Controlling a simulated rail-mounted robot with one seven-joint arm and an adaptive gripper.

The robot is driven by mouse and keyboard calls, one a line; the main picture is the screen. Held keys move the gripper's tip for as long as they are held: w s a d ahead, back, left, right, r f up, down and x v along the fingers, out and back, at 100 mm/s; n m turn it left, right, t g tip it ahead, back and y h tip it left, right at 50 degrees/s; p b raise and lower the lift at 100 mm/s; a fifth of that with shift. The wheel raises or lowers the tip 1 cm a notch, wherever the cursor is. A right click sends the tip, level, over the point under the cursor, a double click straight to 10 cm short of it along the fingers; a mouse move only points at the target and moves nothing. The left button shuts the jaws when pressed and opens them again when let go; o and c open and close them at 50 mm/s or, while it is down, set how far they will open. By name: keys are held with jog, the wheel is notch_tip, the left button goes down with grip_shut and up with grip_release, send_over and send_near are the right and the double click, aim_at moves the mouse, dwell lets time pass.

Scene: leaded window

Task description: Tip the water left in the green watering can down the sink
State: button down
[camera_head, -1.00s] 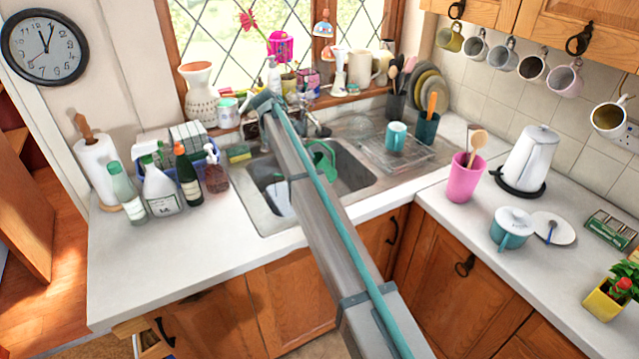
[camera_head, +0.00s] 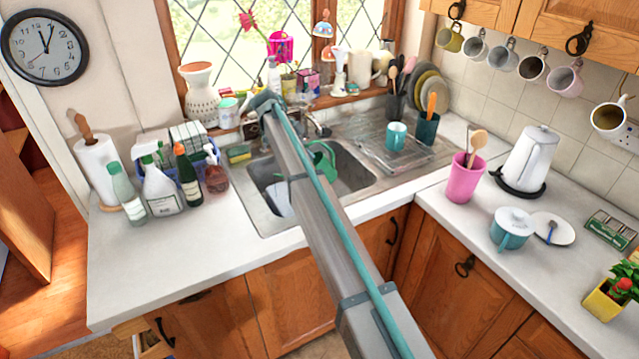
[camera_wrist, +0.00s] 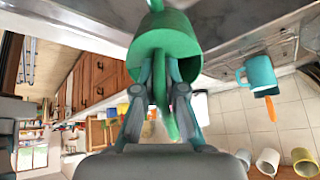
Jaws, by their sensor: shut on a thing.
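The green watering can (camera_head: 324,172) is over the sink basin (camera_head: 352,172) in the head view, partly hidden behind my arm. In the wrist view the green can (camera_wrist: 163,40) fills the top middle, and its handle runs down between my fingers. My gripper (camera_wrist: 162,78) is shut on that handle. The head view hides the gripper itself. I cannot tell the can's exact tilt, and no water is visible coming from it. A pale item (camera_head: 279,200) lies in the left part of the sink.
The tap (camera_head: 318,128) stands behind the sink. A teal mug (camera_head: 396,136) is on the draining area to the right. Bottles (camera_head: 160,188) crowd the counter at left. Vases and ornaments line the windowsill. The front-left counter (camera_head: 190,250) is clear.

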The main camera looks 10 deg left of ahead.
jog(key=shift+s+a+r+h+b, duration=0.15)
jog(key=shift+a+r+h+b, duration=0.55)
jog(key=shift+a+r+h, duration=0.25)
dwell(7.0)
